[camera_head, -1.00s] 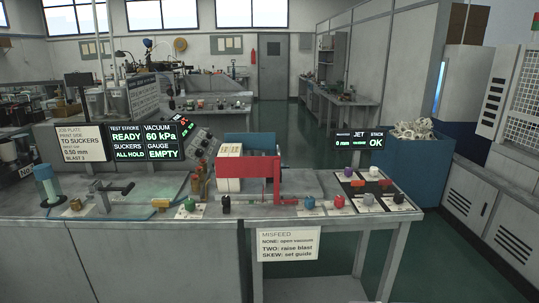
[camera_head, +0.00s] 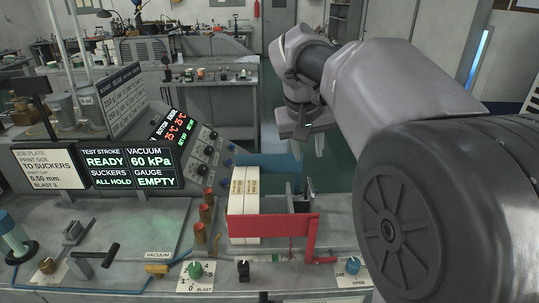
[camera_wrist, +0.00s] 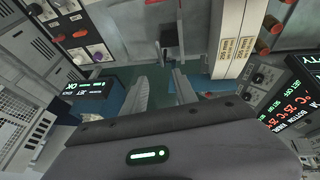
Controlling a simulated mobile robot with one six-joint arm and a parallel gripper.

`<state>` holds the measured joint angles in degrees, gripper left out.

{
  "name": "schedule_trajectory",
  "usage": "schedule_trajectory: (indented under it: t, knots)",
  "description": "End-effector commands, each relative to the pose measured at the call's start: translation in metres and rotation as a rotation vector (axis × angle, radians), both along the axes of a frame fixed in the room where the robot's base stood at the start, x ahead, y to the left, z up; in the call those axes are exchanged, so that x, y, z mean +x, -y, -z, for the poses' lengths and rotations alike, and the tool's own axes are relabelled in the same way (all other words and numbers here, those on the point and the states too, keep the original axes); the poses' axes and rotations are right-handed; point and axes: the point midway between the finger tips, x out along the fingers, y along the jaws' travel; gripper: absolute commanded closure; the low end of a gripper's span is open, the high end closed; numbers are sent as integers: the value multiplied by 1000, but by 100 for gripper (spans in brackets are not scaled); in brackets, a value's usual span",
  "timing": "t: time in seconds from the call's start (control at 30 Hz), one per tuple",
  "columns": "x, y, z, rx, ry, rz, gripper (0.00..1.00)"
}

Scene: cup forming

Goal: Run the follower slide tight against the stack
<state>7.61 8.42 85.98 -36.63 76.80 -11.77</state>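The white stack (camera_head: 245,190) stands upright between a red front guide (camera_head: 270,229) and a blue back plate (camera_head: 268,168). A dark upright block (camera_head: 301,205), which looks like the follower slide, stands right of the stack with a visible gap. The red guide hides its lower part. My gripper (camera_head: 308,142) is above and behind this block, clear of it. In the wrist view my two fingers (camera_wrist: 160,92) are apart with nothing between them. There the dark block (camera_wrist: 171,36) lies beyond the fingertips, and the stack (camera_wrist: 235,40) is to its right.
The status screen (camera_head: 130,165) and a knob panel (camera_head: 207,150) stand left of the stack. Copper-coloured cylinders (camera_head: 202,225) are close to its left side. A green knob (camera_head: 195,270), black knob (camera_head: 243,270) and blue knob (camera_head: 353,265) line the front edge.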

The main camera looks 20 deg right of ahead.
Motion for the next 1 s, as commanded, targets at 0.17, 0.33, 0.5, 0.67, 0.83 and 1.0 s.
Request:
schedule_trajectory:
  t: [0.17, 0.33, 0.5, 0.67, 0.83, 1.0]
  knots:
    - [17, 15, 58, 1, -3, 2, 66]
    - [33, 28, 102, 2, -3, 1, 66]
    - [44, 38, 129, 1, -1, 0, 66]
    - [47, 41, 137, 2, 0, 0, 66]
    - [48, 41, 137, 2, 1, 0, 66]
    - [48, 41, 137, 2, 1, 0, 87]
